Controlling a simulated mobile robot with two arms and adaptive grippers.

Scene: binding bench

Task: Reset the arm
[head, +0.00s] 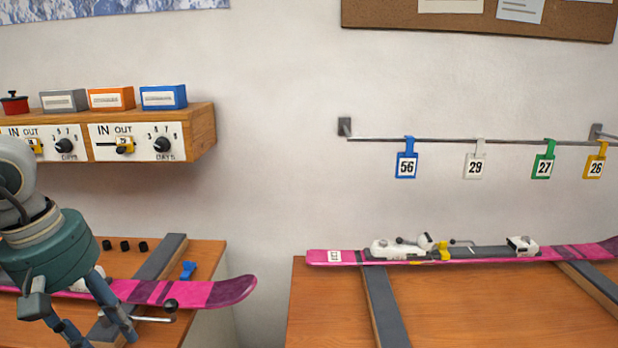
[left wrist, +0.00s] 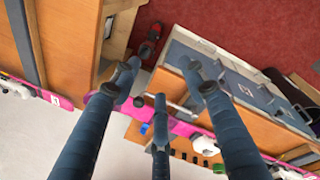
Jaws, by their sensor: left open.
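My left gripper (head: 92,328) is at the lower left of the head view, in front of the pink ski (head: 205,292) on the left bench. Its fingers are spread and hold nothing that I can see. A thin metal rod (head: 152,319) and a black knob (head: 171,305) show just right of its fingers; I cannot tell whether they touch. In the left wrist view the three dark fingers of the left gripper (left wrist: 160,82) stand apart, with the pink ski (left wrist: 185,128) beyond them. My right gripper is not in view.
A second pink ski (head: 325,257) with white bindings lies across the right bench (head: 480,300). A gap separates the benches. A wooden shelf unit (head: 203,130) with dials is above the left bench. Numbered tags hang from a wall rail (head: 370,140). A blue clip (head: 188,270) lies on the left bench.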

